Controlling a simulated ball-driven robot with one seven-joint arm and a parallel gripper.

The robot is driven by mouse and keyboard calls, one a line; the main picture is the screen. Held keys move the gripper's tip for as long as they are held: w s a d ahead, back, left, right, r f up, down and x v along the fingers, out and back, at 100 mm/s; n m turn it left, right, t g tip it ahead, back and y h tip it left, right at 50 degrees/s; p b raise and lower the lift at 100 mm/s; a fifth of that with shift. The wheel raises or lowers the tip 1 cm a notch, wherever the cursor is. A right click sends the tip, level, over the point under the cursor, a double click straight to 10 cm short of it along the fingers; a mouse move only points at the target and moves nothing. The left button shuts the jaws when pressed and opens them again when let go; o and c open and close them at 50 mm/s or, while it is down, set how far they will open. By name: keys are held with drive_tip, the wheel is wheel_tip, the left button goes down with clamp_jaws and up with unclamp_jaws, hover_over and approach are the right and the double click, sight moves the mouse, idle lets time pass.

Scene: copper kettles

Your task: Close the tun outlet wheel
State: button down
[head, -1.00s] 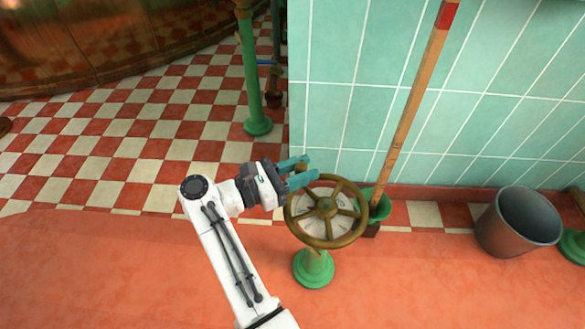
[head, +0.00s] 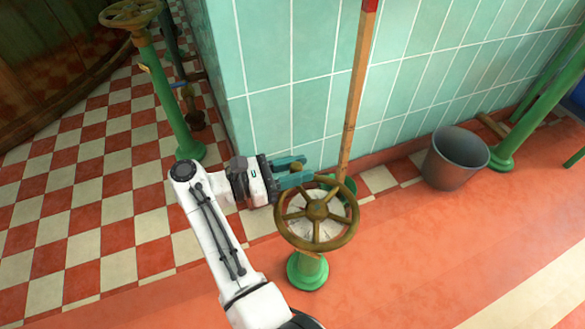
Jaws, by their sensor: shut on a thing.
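A brass handwheel (head: 348,232) with several spokes sits on a short green pedestal (head: 307,271) in front of me. A pale dial plate (head: 303,231) shows between its spokes, but its markings are too small to read. My gripper (head: 296,171) reaches in from the left, its two teal fingers at the wheel's far left rim. The fingers hide part of the rim there. I cannot tell how far the wheel is turned.
A second brass wheel (head: 122,20) tops a green post (head: 170,100) at upper left. A tiled wall (head: 290,60) stands behind. A wooden pole (head: 356,90) rises from a green holder (head: 349,185) close behind the wheel. A grey bucket (head: 455,160) stands right; the red floor in front is clear.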

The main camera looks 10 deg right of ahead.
drive_tip(key=shift+w+r, duration=0.15)
drive_tip(key=c, duration=1)
unclamp_jaws()
drive_tip(key=shift+o, duration=0.4)
